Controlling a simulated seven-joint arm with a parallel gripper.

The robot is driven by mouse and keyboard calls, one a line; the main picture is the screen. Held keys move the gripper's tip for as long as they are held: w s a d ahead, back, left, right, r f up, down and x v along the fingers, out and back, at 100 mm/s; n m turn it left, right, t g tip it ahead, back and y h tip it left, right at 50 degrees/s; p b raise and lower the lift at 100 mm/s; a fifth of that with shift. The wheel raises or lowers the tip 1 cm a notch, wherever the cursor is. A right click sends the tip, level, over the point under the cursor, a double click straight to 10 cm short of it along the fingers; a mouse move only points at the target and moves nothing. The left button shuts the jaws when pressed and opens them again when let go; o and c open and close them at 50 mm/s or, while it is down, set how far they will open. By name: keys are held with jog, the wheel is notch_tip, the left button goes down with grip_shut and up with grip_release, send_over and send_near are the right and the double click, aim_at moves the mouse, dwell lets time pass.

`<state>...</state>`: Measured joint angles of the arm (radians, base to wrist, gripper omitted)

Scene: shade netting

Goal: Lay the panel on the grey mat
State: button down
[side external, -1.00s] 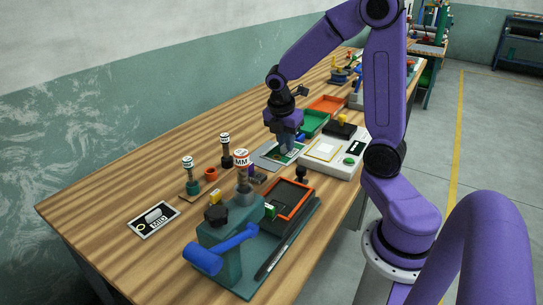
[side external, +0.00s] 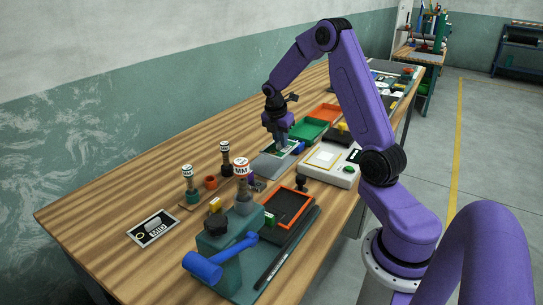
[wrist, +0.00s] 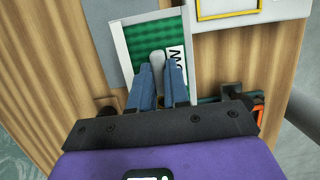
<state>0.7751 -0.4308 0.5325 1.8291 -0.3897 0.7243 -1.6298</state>
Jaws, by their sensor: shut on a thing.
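The panel (wrist: 143,45) is green with a white frame, a grey handle (wrist: 157,62) and a white label with black letters. My gripper (wrist: 158,88) is shut on the handle in the wrist view. In the side view my gripper (side external: 281,138) holds the panel (side external: 288,149) over the far part of the grey mat (side external: 268,166). Grey mat also shows beside the panel's left edge in the wrist view (wrist: 103,35). The panel looks slightly turned against the mat. The gap beneath the panel cannot be judged exactly.
A white device (side external: 330,170) stands right of the mat. Green (side external: 312,130) and orange (side external: 325,113) trays lie behind. Stamps, including an MM one (side external: 241,170), stand in front. A teal press (side external: 220,250) with a blue handle and a framed card (side external: 152,229) are nearer.

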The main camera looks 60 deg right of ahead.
jog(key=w+d+f, duration=0.1)
jog(key=w+f, duration=0.1)
jog(key=w+d+f, duration=0.1)
jog(key=f, duration=0.1)
jog(key=w+d+f, duration=0.1)
jog(key=w+f, duration=0.1)
jog(key=shift+w+d+f, duration=0.25)
jog(key=shift+w, duration=0.1)
jog(key=shift+w+f, duration=0.1)
jog(key=shift+f, duration=1.55)
jog(key=shift+f, duration=0.1)
jog(key=c, duration=1.1)
grip_release()
jog(key=v, duration=1.2)
